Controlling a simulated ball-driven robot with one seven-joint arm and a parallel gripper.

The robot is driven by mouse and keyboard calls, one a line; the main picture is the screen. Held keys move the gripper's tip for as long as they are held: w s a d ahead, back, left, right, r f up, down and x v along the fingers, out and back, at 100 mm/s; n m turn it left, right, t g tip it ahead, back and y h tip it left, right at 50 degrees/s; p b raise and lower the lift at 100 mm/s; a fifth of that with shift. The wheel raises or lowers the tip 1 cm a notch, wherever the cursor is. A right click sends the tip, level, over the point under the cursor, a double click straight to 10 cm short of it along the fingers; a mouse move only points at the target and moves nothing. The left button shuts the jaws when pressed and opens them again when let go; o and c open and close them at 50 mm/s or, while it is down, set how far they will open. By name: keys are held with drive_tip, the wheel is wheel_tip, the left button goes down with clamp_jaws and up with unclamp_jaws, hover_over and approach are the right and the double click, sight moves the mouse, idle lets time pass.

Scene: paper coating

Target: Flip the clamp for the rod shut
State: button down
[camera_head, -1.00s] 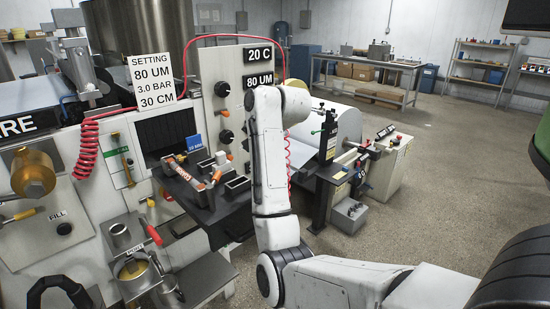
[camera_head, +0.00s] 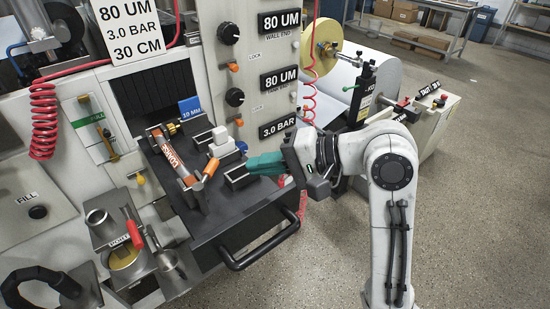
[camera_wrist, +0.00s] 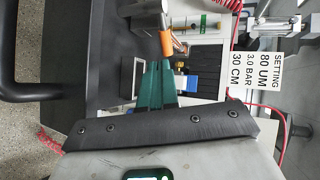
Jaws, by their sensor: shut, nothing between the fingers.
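The rod (camera_head: 178,161), with an orange band lettered COARSE, lies on the black tray (camera_head: 231,212). The orange tip also shows in the wrist view (camera_wrist: 166,43), just past my fingertips. My gripper (camera_head: 252,164) has green fingers, shut and empty, right of the clamp and pointing left towards it over the tray's right part. A gap shows between fingertips and lever in the head view; in the wrist view I cannot tell whether they touch.
A black handle (camera_head: 262,248) sticks out at the tray's front. The panel with knobs (camera_head: 235,97) rises behind. Open floor lies to the right.

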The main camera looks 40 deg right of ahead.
sight(206, 178)
drive_tip(key=x, duration=0.6)
drive_tip(key=shift+w+a+f, duration=0.15)
drive_tip(key=shift+a, duration=0.1)
drive_tip(key=shift+w, duration=0.2)
